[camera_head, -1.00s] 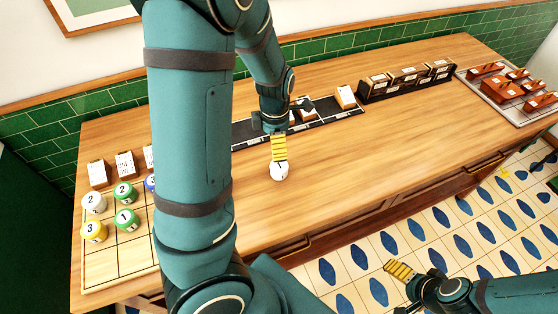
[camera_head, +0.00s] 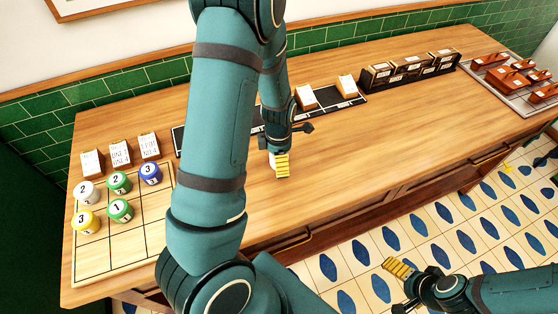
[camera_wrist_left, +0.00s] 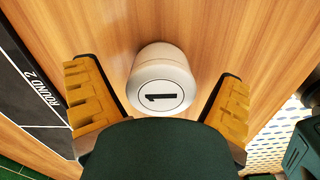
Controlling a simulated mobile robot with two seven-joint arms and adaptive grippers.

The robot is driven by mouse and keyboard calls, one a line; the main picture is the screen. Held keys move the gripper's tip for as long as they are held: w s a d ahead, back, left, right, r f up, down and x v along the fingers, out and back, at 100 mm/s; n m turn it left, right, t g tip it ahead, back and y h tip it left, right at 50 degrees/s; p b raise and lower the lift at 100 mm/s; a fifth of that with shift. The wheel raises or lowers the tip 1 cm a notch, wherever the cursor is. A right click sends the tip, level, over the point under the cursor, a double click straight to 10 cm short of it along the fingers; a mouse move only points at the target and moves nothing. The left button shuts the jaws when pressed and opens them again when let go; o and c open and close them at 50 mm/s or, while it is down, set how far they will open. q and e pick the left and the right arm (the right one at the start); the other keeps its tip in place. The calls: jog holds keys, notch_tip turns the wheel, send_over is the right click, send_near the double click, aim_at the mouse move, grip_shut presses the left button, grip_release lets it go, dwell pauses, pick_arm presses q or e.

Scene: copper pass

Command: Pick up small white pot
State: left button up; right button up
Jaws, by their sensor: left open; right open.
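The small white pot (camera_wrist_left: 160,58), with a black 1 on its round lid, stands on the wooden counter in the left wrist view. My left gripper (camera_wrist_left: 160,75) is open, with its yellow ribbed fingers on either side of the pot and a gap on each side. In the head view my left gripper (camera_head: 280,165) points down over the middle of the counter. The pot is hidden behind it there. My right gripper (camera_head: 399,268) is open and empty, out over the tiled floor in front of the counter.
A wooden grid board (camera_head: 145,225) at left holds several numbered pots, including a white one marked 2 (camera_head: 87,192). White cards stand behind it. A black strip (camera_head: 190,142) marked with rounds, a dark card rack (camera_head: 410,70) and a metal tray (camera_head: 510,90) line the back.

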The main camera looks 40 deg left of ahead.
pick_arm(q)
jog(key=shift+f, duration=0.4)
jog(key=shift+c, duration=0.2)
jog(key=c, duration=1.3)
jog(key=shift+r, duration=0.1)
